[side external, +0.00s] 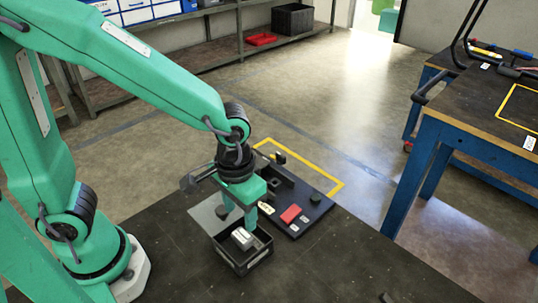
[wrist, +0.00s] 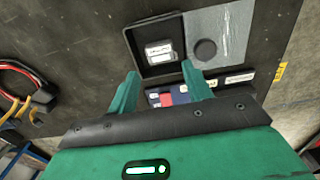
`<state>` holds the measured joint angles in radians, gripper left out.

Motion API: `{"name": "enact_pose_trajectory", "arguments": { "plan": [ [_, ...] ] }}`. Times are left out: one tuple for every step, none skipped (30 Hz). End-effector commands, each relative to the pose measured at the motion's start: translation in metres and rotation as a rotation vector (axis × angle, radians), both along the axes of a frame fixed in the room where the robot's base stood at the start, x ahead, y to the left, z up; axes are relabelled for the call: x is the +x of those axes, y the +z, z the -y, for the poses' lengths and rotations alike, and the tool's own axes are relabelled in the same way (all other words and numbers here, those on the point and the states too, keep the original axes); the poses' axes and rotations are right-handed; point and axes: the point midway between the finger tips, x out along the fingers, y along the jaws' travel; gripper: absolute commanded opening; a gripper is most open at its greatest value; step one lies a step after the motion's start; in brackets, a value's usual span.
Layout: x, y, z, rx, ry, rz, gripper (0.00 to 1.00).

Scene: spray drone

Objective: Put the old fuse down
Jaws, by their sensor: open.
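The old fuse appears to be the pale block with a white label (side external: 243,238) that lies in a small black open-topped box (side external: 243,268). In the wrist view the labelled block (wrist: 159,52) lies inside the black box (wrist: 134,48), toward its lower middle. My gripper (side external: 240,218) points down over the box. In the wrist view its two green fingers (wrist: 160,73) are spread apart with nothing between them. The block is just beyond the fingertips, apart from them. How high the fingertips are above it is hard to tell.
A grey plate (wrist: 228,38) with a round black knob (wrist: 205,50) lies beside the box. A dark panel (side external: 318,208) with a red block (side external: 290,214) and small labels is behind it. A blue-legged workbench (side external: 440,150) stands at right. The front tabletop (side external: 320,270) is mostly clear.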

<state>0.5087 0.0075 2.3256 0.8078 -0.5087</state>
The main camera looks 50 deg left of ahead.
Motion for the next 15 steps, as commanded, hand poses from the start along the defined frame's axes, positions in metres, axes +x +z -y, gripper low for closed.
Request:
{"name": "enact_pose_trajectory", "arguments": {
  "plan": [
    [0.001,0.009,0.000,-0.002,0.000,0.004,0.50],
    [0.001,0.014,0.000,-0.003,0.000,0.005,0.50],
    [0.001,0.019,0.000,-0.002,0.000,0.004,0.50],
    [0.001,0.023,0.000,-0.002,0.000,0.004,0.50],
    [0.000,0.027,0.000,-0.002,0.000,0.003,0.50],
    [0.001,0.031,0.000,-0.002,0.000,0.003,0.50],
    [0.000,0.034,0.000,-0.001,0.000,0.002,0.50],
    [0.000,0.037,0.000,-0.001,0.000,0.002,0.50],
    [0.001,0.040,0.000,-0.001,0.000,0.002,0.50],
    [0.000,0.042,0.000,-0.001,0.000,0.002,0.50],
    [0.000,0.043,0.000,-0.001,0.000,0.001,0.50],
    [0.000,0.045,0.000,0.000,0.000,0.001,0.50],
    [0.000,0.046,0.000,0.000,0.000,0.001,0.50],
    [0.000,0.047,0.000,0.000,0.000,0.001,0.50],
    [0.000,0.047,0.000,0.000,0.000,0.000,0.50]
  ]
}}
